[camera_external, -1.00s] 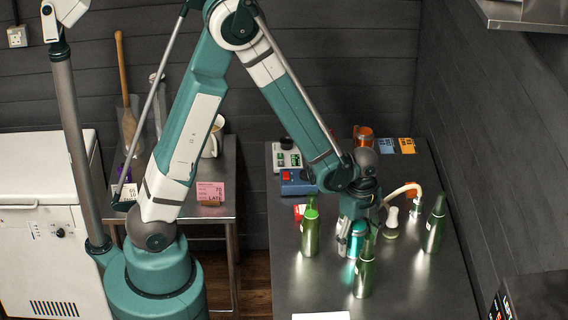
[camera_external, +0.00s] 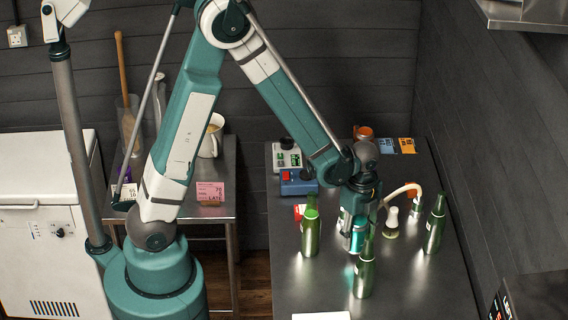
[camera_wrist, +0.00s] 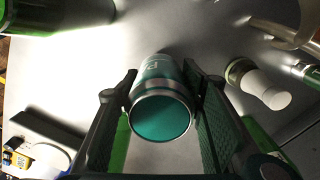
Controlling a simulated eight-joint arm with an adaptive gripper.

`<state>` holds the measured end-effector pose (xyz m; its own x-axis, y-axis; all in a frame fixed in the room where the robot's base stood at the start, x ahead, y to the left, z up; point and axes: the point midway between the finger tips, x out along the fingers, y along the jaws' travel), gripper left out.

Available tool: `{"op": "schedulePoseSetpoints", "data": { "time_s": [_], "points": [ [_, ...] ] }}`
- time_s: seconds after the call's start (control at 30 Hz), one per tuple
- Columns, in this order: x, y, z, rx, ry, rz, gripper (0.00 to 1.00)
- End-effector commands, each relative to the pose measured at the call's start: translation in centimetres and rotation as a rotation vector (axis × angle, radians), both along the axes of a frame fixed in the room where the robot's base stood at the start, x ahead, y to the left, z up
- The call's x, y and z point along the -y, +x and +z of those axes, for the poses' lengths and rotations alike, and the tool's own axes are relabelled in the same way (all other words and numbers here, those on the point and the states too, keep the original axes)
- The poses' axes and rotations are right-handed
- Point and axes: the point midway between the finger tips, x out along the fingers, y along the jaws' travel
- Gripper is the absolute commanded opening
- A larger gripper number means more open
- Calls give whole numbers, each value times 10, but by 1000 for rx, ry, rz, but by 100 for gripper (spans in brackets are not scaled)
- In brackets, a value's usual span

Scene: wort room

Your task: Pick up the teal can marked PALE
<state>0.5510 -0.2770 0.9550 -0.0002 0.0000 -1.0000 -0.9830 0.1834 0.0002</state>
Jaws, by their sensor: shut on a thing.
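The teal can (camera_external: 358,237) is between the fingers of my gripper (camera_external: 352,236), partly hidden by a green bottle in front and by my wrist. In the wrist view the can (camera_wrist: 163,112) shows its teal round end and a silver rim, with part of a light letter on its side. The fingers of my gripper (camera_wrist: 162,105) press on both sides of it. The can appears held a little above the steel table (camera_external: 320,280).
A white and green brush-like object (camera_external: 391,223) and a pale hose (camera_external: 402,190) are right of my gripper. Instrument boxes (camera_external: 298,183) stand behind.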

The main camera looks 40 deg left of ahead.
Motion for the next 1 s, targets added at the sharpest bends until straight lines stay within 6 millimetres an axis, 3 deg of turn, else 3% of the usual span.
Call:
{"op": "schedulePoseSetpoints", "data": {
  "time_s": [0.6,1.0],
  "points": [
    [0,0,67,0,0,0,18],
    [0,0,80,0,0,0,18]
  ]
}}
